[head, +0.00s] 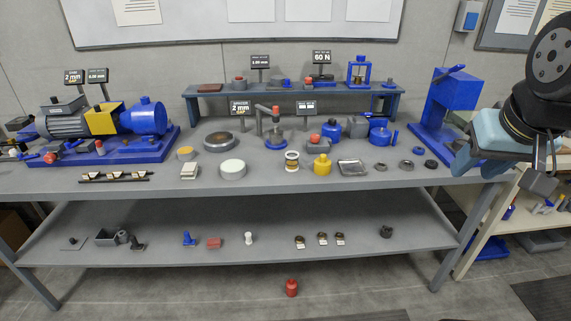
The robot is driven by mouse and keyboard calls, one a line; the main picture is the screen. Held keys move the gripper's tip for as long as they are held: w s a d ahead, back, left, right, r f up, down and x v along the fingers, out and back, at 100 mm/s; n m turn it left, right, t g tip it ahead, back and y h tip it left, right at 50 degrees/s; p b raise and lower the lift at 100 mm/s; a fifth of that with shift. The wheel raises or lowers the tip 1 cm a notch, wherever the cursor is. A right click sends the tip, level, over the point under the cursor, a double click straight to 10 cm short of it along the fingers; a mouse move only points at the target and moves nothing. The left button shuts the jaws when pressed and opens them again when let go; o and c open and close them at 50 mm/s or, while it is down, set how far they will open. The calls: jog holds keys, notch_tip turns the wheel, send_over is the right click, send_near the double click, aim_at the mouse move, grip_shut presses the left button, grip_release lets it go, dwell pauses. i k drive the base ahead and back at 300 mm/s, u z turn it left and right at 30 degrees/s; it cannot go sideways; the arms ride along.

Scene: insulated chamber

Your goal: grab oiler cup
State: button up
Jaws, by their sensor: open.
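I cannot tell for certain which item is the oiler cup. The likeliest is a small clear and brass-coloured cup (292,161), upright near the front middle of the grey bench top (255,187). A yellow bottle-like piece (322,165) stands just right of it. My gripper (500,170) is at the right side, at the end of my black and light blue arm. It is open, apart from the cup and far to its right. Its fingertips are hard to make out.
A raised blue shelf (290,90) stands behind the cup. A blue pump unit (145,118) is at left, and a blue press-like stand (450,95) is near my arm. Small rings (406,164) lie at front right.

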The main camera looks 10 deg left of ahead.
aim_at(292, 162)
jog(key=u, duration=0.35)
jog(key=i, duration=1)
jog(key=z, duration=0.4)
